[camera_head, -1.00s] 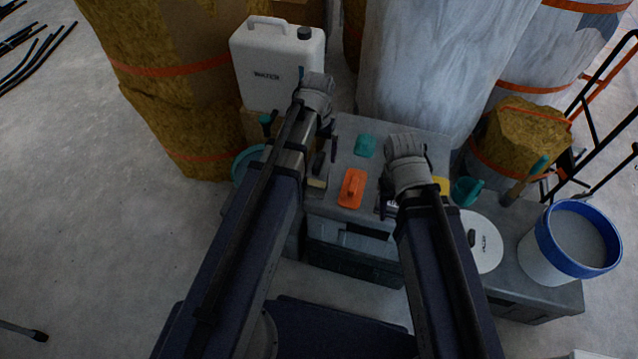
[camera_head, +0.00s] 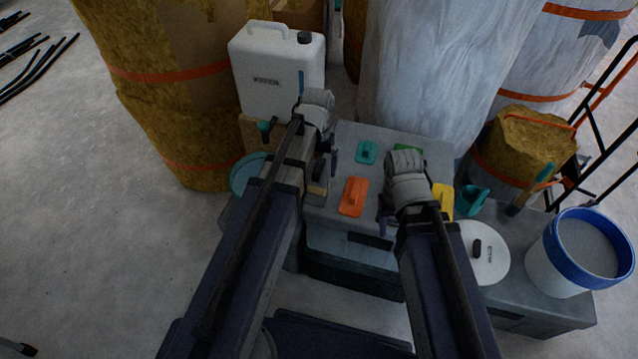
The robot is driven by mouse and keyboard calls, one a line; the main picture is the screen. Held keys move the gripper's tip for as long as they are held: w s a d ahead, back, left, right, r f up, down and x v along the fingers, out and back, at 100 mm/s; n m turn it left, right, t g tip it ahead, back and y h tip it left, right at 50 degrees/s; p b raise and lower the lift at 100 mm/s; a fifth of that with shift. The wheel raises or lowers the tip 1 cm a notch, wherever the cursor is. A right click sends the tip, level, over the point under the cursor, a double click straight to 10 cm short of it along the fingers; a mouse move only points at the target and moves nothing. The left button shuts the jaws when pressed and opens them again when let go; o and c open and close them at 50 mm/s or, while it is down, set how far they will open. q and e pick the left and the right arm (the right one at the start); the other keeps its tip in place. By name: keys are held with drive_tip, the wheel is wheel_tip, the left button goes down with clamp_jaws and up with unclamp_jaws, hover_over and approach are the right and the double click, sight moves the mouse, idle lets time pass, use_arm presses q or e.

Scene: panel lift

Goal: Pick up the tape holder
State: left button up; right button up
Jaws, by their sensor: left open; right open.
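I cannot tell for sure which item is the tape holder. A teal piece with a loop-shaped part (camera_head: 470,201) stands on the grey case at the right, right of my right arm. My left gripper (camera_head: 328,165) is open above the left part of the grey box top, beside a dark-handled brush-like item (camera_head: 317,187). My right gripper (camera_head: 385,214) is open near the box's front edge, right of an orange float (camera_head: 353,197). My arms hide parts of the box top. No item shows between either pair of fingers.
A teal float (camera_head: 367,152), a partly hidden green item (camera_head: 408,149) and a yellow item (camera_head: 443,202) lie around the grey box (camera_head: 350,243). A white water canister (camera_head: 277,72) stands behind left. A white lid (camera_head: 483,252) and blue-rimmed bucket (camera_head: 580,252) stand right.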

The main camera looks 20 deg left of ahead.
use_arm(q)
drive_tip(key=f+b, duration=0.3)
drive_tip(key=f, duration=0.1)
drive_tip(key=shift+d+f, duration=0.15)
drive_tip(key=shift+d, duration=0.05)
drive_tip(key=c, duration=1.5)
drive_tip(key=shift+r, duration=0.2)
wheel_tip(320, 180, up, 10)
drive_tip(key=p, duration=0.9)
drive_tip(key=shift+p, duration=0.4)
drive_tip(key=shift+f, duration=0.1)
